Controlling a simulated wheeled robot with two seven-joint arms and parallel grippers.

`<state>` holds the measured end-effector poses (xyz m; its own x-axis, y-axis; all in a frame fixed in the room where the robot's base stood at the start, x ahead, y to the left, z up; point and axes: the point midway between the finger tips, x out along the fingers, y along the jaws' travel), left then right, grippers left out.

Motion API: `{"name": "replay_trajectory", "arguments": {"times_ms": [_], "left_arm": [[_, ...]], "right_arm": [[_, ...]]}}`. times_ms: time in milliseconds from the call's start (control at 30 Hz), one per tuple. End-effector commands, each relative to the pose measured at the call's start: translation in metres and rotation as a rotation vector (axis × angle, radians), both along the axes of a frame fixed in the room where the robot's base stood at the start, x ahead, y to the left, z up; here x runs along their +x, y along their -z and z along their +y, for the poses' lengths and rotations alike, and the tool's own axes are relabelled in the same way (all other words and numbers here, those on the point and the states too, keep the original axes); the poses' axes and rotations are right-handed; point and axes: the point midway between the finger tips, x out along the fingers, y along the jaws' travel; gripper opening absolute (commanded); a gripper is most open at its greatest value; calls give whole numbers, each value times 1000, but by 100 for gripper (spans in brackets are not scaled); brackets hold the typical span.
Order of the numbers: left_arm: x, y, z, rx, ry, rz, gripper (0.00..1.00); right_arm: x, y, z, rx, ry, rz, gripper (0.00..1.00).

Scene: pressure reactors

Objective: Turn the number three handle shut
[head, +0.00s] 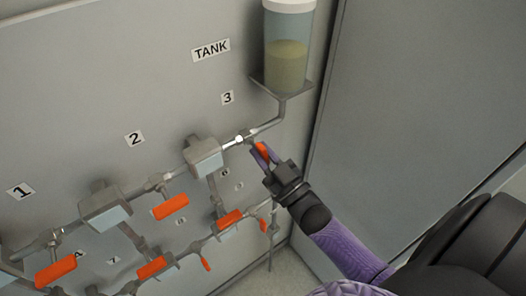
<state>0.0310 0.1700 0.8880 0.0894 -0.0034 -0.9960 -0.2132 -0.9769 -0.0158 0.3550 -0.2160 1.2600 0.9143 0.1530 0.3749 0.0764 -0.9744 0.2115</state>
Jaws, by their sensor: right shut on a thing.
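The number three label (227,98) is on the grey wall, above a valve (244,137) on the upper pipe. My left gripper is not in view.
A tank (287,62) with yellowish liquid stands above the pipe's right end. Grey block-shaped reactors (203,155) and other orange handles (170,207) line the pipes at left and below. A large grey panel (420,110) stands close on the right.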

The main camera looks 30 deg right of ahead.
Motion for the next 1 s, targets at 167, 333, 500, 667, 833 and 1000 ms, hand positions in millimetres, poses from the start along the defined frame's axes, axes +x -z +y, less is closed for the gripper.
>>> {"name": "replay_trajectory", "arguments": {"times_ms": [167,333,500,667,833,1000], "left_arm": [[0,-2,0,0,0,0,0],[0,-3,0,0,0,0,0],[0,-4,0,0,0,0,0],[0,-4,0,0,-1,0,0],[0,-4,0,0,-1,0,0],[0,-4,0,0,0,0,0]], "right_arm": [[0,1,0,107,1,11,0],[0,1,0,175,0,18,0],[0,1,0,213,1,21,0],[0,1,0,229,1,22,0],[0,1,0,230,0,22,0],[0,1,0,230,0,22,0]]}}
